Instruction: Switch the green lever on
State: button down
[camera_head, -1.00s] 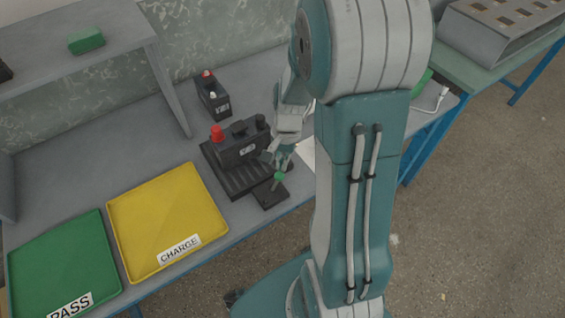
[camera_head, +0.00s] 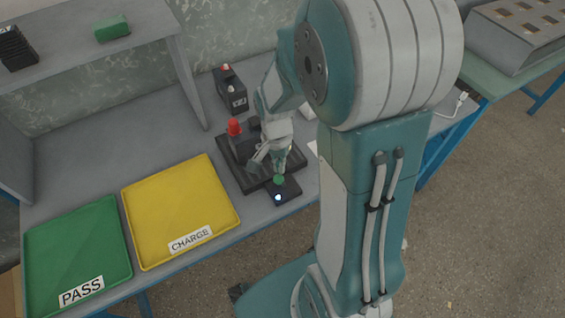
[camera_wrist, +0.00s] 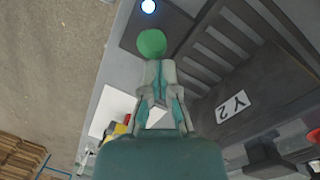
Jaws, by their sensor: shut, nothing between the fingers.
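The green lever knob (camera_head: 279,180) sits on a small dark switch box (camera_head: 290,192) at the front of the black ribbed stand. My gripper (camera_head: 280,173) is shut and empty, its tips at the knob, touching or nearly so. In the wrist view the green knob (camera_wrist: 151,43) is right in front of the shut fingertips (camera_wrist: 157,66). A bright white-blue light (camera_head: 278,197) glows on the box; it also shows in the wrist view (camera_wrist: 148,6). The lever's stem is hidden.
A black battery with a red cap (camera_head: 235,128) stands on the black stand, partly behind my gripper. Another battery (camera_head: 231,92) stands behind. A yellow CHARGE tray (camera_head: 180,205) and a green PASS tray (camera_head: 75,250) lie to the left. A shelf (camera_head: 90,45) is at the back left.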

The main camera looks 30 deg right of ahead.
jog(key=shift+r, duration=0.8)
jog(key=w+a+r, duration=0.1)
jog(key=w+r, duration=0.2)
jog(key=r, duration=0.7)
jog(key=shift+w+a+r, duration=0.2)
jog(key=shift+w+r, duration=0.1)
jog(key=shift+r, duration=0.1)
jog(key=shift+a, duration=0.15)
